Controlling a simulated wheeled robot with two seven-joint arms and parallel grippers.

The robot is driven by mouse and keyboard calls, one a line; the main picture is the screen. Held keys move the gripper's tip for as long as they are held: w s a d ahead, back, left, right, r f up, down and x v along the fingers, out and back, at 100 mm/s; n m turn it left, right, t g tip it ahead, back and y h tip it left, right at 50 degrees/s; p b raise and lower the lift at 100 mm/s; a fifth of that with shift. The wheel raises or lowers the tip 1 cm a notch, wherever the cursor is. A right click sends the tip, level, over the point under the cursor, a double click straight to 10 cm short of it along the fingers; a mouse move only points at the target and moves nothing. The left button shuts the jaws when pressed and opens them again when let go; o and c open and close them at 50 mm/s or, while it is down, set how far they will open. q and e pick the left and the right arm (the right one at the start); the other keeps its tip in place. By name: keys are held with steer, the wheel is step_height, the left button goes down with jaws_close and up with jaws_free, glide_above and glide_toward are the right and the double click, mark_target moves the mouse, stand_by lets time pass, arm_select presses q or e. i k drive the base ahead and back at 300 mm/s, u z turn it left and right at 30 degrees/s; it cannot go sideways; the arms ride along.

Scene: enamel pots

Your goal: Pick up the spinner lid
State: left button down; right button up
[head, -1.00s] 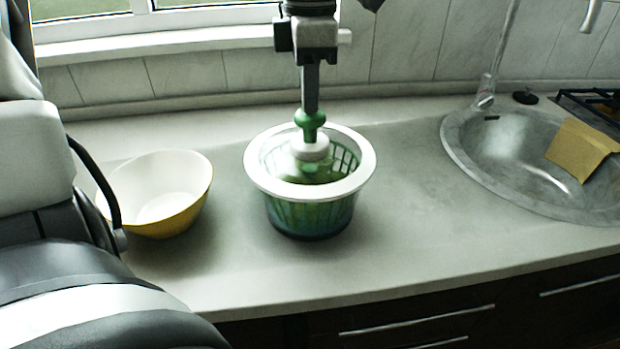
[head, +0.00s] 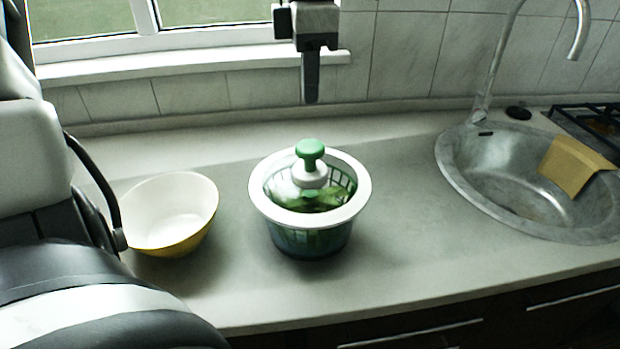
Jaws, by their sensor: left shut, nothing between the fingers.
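The spinner lid (head: 310,174) has a white rim, a clear top and a green knob (head: 309,149). It sits level on the salad spinner bowl (head: 310,238), a dark see-through bowl with a green basket and green leaves inside, in the middle of the counter. My left gripper (head: 311,99) points down above and behind the knob in the picture, apart from it. Its fingers are together with nothing between them. My right gripper is not in view.
A yellow bowl with a white inside (head: 170,213) stands left of the spinner. A steel sink (head: 470,170) with a tan cloth (head: 573,167) on its edge is at right, with a hob (head: 595,120) beyond. The counter between spinner and sink is clear.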

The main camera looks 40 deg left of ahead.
mark_target(289, 196)
steer(key=k, duration=1.5)
